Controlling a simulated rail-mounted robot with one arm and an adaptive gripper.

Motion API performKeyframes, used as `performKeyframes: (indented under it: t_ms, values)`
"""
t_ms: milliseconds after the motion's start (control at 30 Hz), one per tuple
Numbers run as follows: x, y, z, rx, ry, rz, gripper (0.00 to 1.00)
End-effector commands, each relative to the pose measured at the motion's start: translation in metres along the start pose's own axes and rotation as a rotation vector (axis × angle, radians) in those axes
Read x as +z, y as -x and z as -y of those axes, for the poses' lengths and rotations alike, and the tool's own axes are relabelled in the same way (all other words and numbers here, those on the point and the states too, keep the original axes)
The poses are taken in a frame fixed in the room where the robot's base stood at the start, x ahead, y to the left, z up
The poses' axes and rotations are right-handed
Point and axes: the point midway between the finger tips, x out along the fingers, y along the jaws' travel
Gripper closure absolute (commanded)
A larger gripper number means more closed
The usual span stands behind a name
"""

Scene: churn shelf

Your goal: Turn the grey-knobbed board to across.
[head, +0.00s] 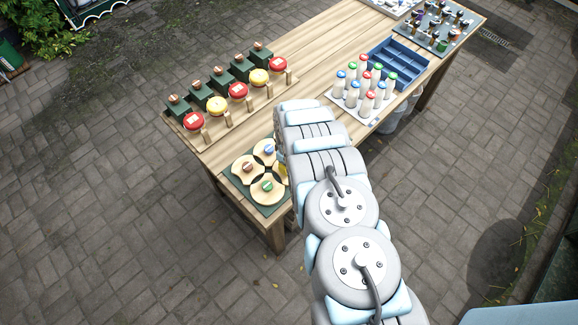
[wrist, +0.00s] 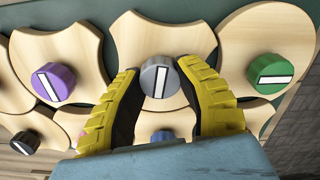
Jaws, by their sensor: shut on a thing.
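The grey knob (wrist: 160,72) sits on a pale wooden board (wrist: 160,34) with curved-in sides, in the middle of the wrist view. Its white bar points up and down in that picture, nearly straight. My gripper (wrist: 158,84) has its yellow-and-black fingers on both sides of the grey knob and is shut on it. The fingers cover part of the board's lower sides. In the head view my arm hides the grey knob and most of the gripper.
Boards with a purple knob (wrist: 54,82) and a green knob (wrist: 270,73) lie close on either side. A blue knob (wrist: 163,136) and a dark knob (wrist: 25,142) are below. In the head view, milk bottles (head: 367,88) and red and yellow round pieces (head: 238,91) stand farther along the table.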

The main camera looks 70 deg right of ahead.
Motion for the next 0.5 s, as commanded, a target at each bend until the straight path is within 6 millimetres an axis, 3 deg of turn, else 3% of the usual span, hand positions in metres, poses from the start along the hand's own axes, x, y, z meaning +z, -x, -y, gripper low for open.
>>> performKeyframes:
  t_ms: [500]
  values:
    - [-0.0006,-0.0011,-0.0003,0.002,0.183,-0.002,1.00]
